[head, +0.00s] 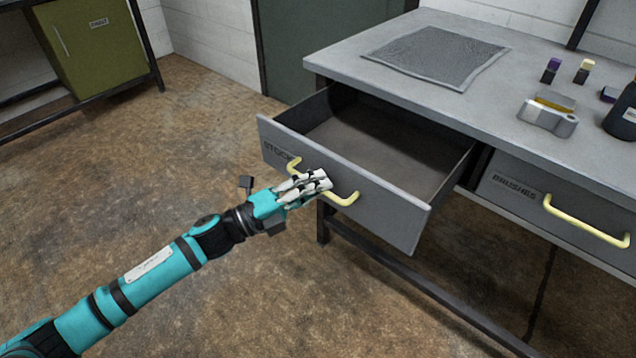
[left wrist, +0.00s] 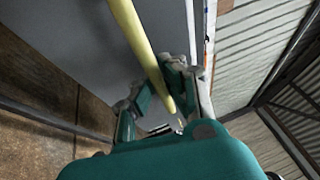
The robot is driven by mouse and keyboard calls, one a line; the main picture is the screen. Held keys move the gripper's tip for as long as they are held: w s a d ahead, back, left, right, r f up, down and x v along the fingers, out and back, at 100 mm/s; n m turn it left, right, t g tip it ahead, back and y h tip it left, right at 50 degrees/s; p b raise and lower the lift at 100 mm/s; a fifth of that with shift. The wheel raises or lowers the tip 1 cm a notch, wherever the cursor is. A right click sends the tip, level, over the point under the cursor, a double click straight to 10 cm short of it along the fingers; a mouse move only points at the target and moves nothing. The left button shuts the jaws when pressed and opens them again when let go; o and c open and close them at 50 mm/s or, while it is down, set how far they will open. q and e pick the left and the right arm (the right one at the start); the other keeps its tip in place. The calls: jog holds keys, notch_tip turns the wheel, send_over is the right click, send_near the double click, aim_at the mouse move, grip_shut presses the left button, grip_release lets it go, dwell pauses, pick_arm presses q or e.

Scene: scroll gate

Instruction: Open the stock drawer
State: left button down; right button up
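The stock drawer (head: 340,190) is pulled well out of the bench, and its empty inside shows in the head view. Its grey front bears the word STOCK and a yellow bar handle (head: 345,199). My left gripper (head: 318,181) is at the middle of this handle and hides part of it. In the left wrist view the handle (left wrist: 137,40) runs between the two fingers of my left gripper (left wrist: 158,88), which are closed around it. My right gripper is in neither view.
The brushes drawer (head: 520,190) is shut at the right. On the bench top (head: 480,105) are a grey mat (head: 435,55), a small metal device (head: 548,115), a dark bottle (head: 622,115) and small bottles. A green cabinet (head: 95,45) stands at the far left. Floor in front is clear.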

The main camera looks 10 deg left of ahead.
pick_arm(q)
jog(key=c, duration=1.4)
grip_release()
jog(key=shift+f, duration=0.1)
jog(key=shift+s+a, duration=0.1)
jog(key=shift+a, duration=0.15)
jog(key=v, duration=1.1)
jog(key=shift+s+a+f, duration=0.1)
jog(key=shift+s+a, duration=0.1)
